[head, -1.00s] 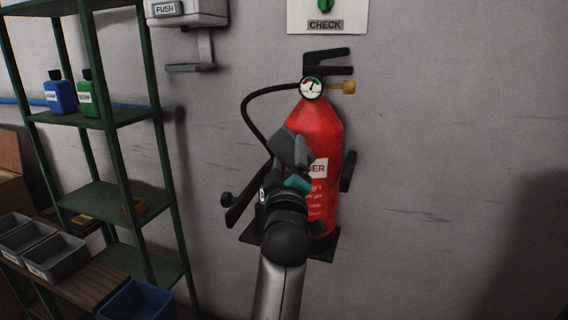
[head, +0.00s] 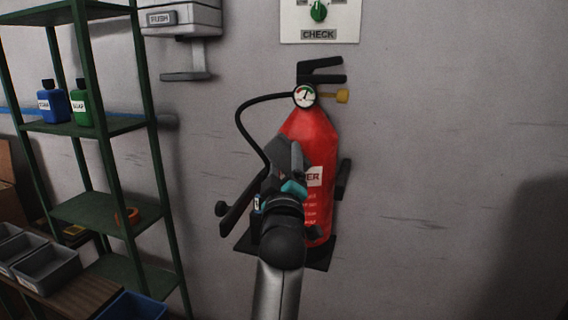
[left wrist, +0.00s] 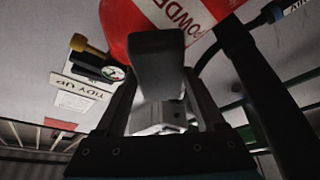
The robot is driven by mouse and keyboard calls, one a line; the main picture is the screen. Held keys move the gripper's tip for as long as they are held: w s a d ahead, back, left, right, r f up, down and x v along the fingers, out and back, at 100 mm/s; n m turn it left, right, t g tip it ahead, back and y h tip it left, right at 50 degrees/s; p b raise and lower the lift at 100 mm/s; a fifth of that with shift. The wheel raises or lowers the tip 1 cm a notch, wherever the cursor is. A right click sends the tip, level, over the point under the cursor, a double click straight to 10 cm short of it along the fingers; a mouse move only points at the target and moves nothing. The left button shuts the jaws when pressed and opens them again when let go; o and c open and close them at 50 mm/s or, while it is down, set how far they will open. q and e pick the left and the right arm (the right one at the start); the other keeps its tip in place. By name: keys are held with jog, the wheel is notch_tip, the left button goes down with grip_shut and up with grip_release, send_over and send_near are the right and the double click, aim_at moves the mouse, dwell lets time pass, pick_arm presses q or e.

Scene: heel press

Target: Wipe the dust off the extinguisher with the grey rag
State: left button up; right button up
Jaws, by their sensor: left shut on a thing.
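The red fire extinguisher (head: 317,143) hangs upright against the wall in the head view, with its black hose curving down on the left. Its red body and white label also show in the left wrist view (left wrist: 118,22). My left gripper (head: 292,170) is in front of the extinguisher's left side, shut on the grey rag (head: 277,153). The rag shows as a dark grey block between the fingers in the left wrist view (left wrist: 158,60). It overlaps the red body; whether it touches is unclear. I cannot make out dust. My right gripper is out of view.
A green metal shelf (head: 105,205) with blue and green bottles stands at the left. Grey bins (head: 48,268) and a blue bin (head: 135,307) are at the lower left. A dispenser (head: 180,22) and a CHECK panel (head: 318,22) are above. Wall to the right is clear.

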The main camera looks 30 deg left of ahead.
pick_arm(q)
jog(key=shift+w+a, duration=0.2)
jog(key=shift+w, duration=0.6)
jog(key=shift+d, duration=0.1)
